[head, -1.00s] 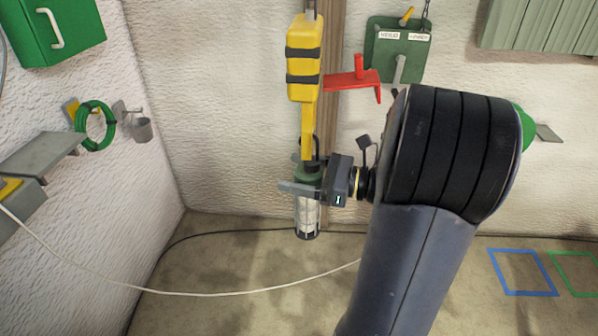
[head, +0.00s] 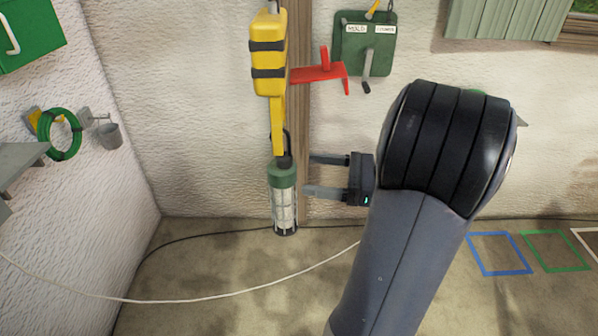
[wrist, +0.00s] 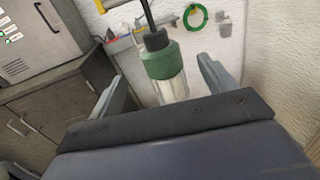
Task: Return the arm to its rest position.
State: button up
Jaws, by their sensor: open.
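My gripper (head: 308,175) is open and empty in the head view, its two fingers pointing left. A work lamp (head: 284,195) with a green top and a clear caged body hangs just left of the fingertips, below a yellow holder (head: 268,60). The lamp and the fingers appear apart. In the wrist view, the lamp (wrist: 166,65) shows ahead, between the open fingers in the picture. My arm's dark joint covers part of the wall at the right.
A red bracket (head: 320,73) and a green box with a crank (head: 364,45) are on the wall above my gripper. A green hose coil (head: 60,134) and small bucket (head: 109,136) hang at left. A white cable (head: 180,300) crosses the floor. Blue (head: 500,254) and green (head: 555,251) outlines lie at right.

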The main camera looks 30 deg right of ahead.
aim_at(269, 164)
jog(key=shift+s+d, duration=0.4)
jog(key=shift+w+a, duration=0.1)
jog(key=x, duration=1)
jog(key=shift+w+a+p, duration=0.2)
jog(key=shift+a+p, duration=0.05)
jog(key=shift+p, duration=0.1)
jog(key=shift+r+p, duration=0.4)
jog(key=shift+r, duration=0.65)
jog(key=shift+f, duration=0.1)
